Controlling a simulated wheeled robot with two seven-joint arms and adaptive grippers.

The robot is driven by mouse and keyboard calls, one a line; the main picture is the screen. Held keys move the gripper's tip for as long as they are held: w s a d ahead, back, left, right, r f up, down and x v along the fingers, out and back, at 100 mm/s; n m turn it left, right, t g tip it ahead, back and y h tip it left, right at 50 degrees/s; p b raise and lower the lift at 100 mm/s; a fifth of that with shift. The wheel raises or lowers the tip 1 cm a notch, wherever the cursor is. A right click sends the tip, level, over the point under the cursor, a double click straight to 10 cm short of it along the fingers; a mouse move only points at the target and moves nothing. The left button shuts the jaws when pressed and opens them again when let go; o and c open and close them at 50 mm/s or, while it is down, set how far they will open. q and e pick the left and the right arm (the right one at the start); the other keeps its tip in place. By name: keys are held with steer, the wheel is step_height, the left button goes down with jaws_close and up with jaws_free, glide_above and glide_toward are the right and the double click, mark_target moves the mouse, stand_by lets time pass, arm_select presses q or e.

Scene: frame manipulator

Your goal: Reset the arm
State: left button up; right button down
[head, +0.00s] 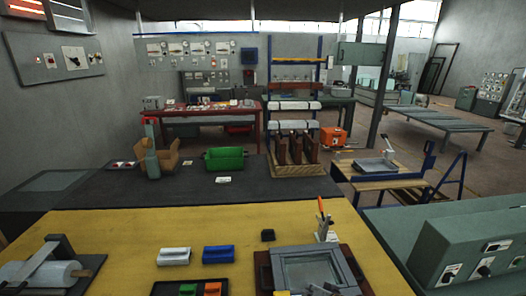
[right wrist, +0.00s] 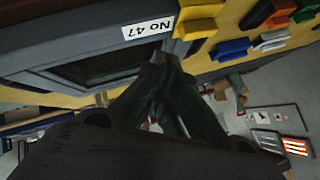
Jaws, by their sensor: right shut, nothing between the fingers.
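My right gripper (right wrist: 160,62) shows in the right wrist view, dark, with its fingers together and nothing between them. Its tips appear close to the edge of a grey frame (right wrist: 60,45) bearing a white "No 47" label (right wrist: 147,28); I cannot tell whether they touch. In the head view a grey square frame (head: 283,268) lies on a dark tray at the front right of the yellow table (head: 130,225).
A white block (head: 174,257) and a blue block (head: 218,254) lie left of the frame. A tray with green and orange pieces (head: 212,289) is at the front edge.

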steer(key=s+d+r+n+g+h, duration=0.1)
steer(key=s+d+n+g+h, duration=0.2)
steer(key=s, duration=0.7)
steer(key=s+d+r+n+g+h, duration=0.15)
steer(key=s+d, duration=0.25)
steer(key=s, duration=0.6)
step_height(320, 180, down, 36)
steer(key=s+g+b, duration=0.2)
steer(key=s, duration=0.1)
steer(key=s+d+f+b, duration=0.1)
steer(key=s+d+f, duration=0.1)
steer(key=s+f, duration=0.8)
steer(key=s+d+f+g+b, duration=0.1)
steer(key=s+d+f, duration=0.1)
steer(key=s+f, duration=0.9)
steer(key=shift+s+n, duration=0.35)
steer(key=shift+n, duration=0.1)
steer(key=shift+y, duration=0.25)
